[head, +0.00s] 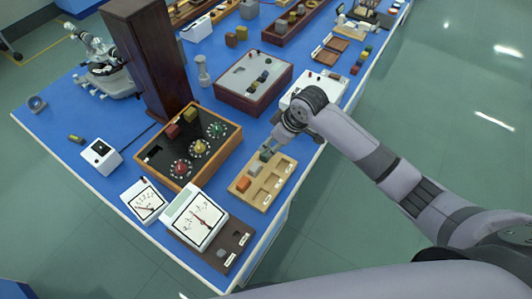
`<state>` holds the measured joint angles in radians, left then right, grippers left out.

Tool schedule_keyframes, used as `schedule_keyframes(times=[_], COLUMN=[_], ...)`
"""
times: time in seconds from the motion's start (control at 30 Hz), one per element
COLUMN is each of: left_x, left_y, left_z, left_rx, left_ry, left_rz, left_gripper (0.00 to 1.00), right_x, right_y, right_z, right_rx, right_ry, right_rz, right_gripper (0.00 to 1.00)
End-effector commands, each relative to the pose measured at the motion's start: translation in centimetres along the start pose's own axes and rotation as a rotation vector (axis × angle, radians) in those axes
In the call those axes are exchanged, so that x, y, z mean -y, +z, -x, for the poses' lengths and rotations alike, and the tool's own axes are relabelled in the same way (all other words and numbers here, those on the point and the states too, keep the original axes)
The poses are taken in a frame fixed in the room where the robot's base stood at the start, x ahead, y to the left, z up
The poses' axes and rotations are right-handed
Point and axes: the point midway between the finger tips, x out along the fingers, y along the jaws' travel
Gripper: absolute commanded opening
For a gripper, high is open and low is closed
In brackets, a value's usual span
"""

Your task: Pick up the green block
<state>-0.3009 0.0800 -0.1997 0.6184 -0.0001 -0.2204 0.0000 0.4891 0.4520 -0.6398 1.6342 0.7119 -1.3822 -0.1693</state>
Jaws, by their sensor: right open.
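A wooden tray (239,194) with several recesses lies near the front edge of the blue bench. A small dark green-grey block (265,155) sits at its far end, and an orange-brown block (243,184) sits at its left end. My right gripper (269,147) is open, pointing down just above and beside the green-grey block. The fingers are small in the picture, and I cannot tell whether they touch the block. My left gripper is not in view.
A wooden-framed box with dials (163,170) stands left of the tray. White meters (193,219) stand at the front. A dark wooden column (153,60) rises behind. A white-topped box (255,77) stands beyond the gripper. Coloured blocks (361,60) line the right edge.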

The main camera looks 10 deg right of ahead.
Motion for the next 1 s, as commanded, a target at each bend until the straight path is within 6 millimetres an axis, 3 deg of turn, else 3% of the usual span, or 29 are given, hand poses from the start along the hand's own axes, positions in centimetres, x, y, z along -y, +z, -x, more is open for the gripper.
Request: schedule_keyframes(times=[0.17, 0.5, 0.8, 1.0], left_x=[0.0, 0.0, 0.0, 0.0], left_y=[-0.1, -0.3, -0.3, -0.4], left_z=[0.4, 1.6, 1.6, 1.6], left_rx=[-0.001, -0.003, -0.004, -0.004], left_ry=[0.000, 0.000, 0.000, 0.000], left_rz=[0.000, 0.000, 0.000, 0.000], left_gripper=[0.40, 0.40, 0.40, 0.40], right_x=[0.1, 0.3, 0.3, 0.3], right_y=[0.1, 0.3, 0.3, 0.3], right_z=[-1.0, -5.2, -5.7, -5.7], right_rx=[0.002, 0.001, -0.001, 0.000], right_ry=[-0.001, 0.001, 0.002, 0.002], right_rz=[-0.001, 0.000, 0.001, 0.000], right_gripper=[0.43, 0.43, 0.43, 0.30])
